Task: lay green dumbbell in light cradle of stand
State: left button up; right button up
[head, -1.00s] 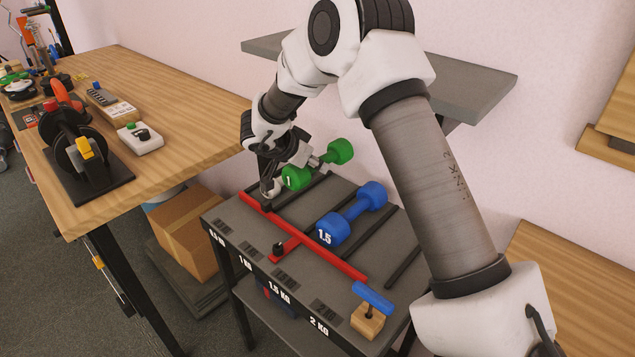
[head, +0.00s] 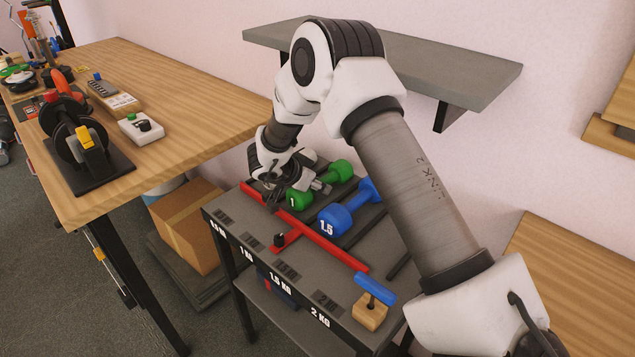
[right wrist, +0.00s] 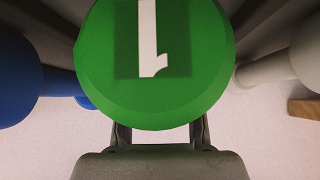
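The green dumbbell (head: 299,200), marked 1, is low over the stand (head: 230,212), beside the blue dumbbell, with its long axis along the dark bars. I cannot tell whether it rests on them. My right gripper (head: 317,186) is at its handle and appears shut on it. In the right wrist view, the green end face (right wrist: 155,60) fills the top middle and hides the handle and fingertips. The stand's front edge has labels including 1 KG, 1.5 KG and 2 KG. My left gripper is not in view.
A blue 1.5 dumbbell (head: 338,218) lies just right of the green one. A pale grey dumbbell (right wrist: 292,55) is on its other side. A red bar (head: 330,247) crosses the stand. A wooden block with blue handle (head: 371,312) stands at the front right corner. A shelf (head: 450,75) overhangs behind.

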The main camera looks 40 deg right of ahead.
jog(key=shift+r, duration=0.1)
jog(key=shift+a+r, duration=0.25)
jog(key=shift+r, duration=0.1)
jog(key=p+v, duration=0.1)
jog(key=v, duration=1)
jog(key=shift+a, duration=0.1)
